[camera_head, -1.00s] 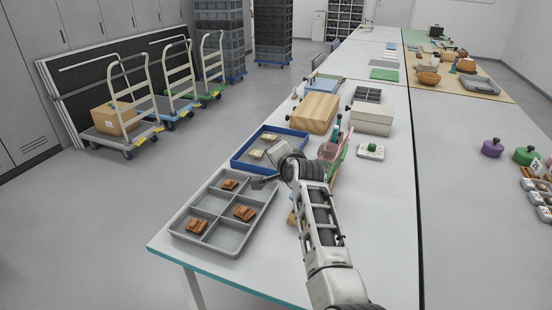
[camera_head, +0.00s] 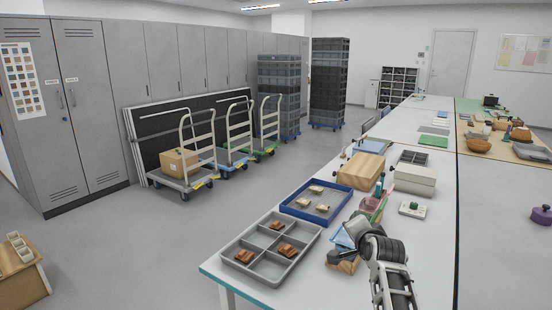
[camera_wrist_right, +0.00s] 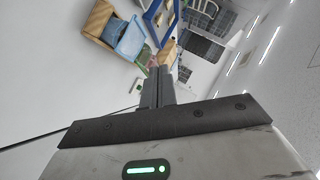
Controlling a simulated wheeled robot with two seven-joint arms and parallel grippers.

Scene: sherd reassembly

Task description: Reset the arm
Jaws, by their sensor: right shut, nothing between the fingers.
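My right gripper shows in the wrist view (camera_wrist_right: 158,88) with its two dark fingers together and nothing between them. In the head view my right arm comes in from the lower right, and its dark wrist is right of the trays; the fingertips are hard to make out there. A grey divided tray (camera_head: 232,243) near the table's front left holds brown sherds (camera_head: 287,250) in three compartments. Behind it, a blue-rimmed tray (camera_head: 337,214) holds several pale pieces (camera_head: 316,189). My left gripper is not in view.
A wooden box with a blue lining (camera_wrist_right: 130,38) stands beside my right gripper. A wooden block (camera_head: 361,171), white boxes (camera_head: 414,180) and a white pad with a green knob (camera_head: 412,209) stand farther back.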

